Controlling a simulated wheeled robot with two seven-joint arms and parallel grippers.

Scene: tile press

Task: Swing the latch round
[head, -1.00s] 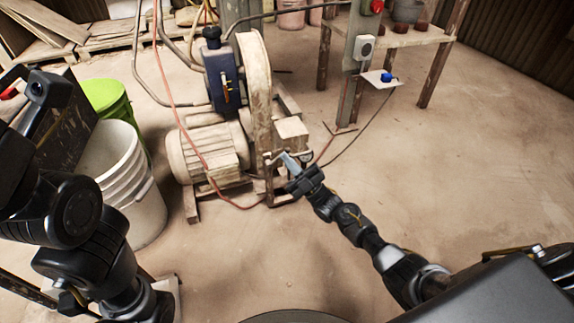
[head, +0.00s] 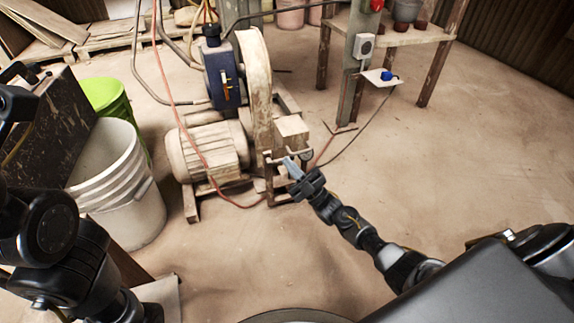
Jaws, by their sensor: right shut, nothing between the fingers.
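The press machine (head: 259,90) stands on the floor in the head view, with a tall pale wheel guard and a motor (head: 206,150) at its left. A small metal latch bar (head: 275,157) shows low on the machine's front, near a pale box. My right gripper (head: 290,166) reaches in from the lower right. Its fingers are shut and empty, close beside the bar. I cannot tell whether they touch it. My left arm is at the left edge, and its gripper is not visible.
A white bucket (head: 118,190) and a green bin (head: 103,94) stand at the left. A post carries a switch box (head: 364,46) and a small shelf with a blue button (head: 386,76). A red cable crosses the motor. The floor at the right is clear.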

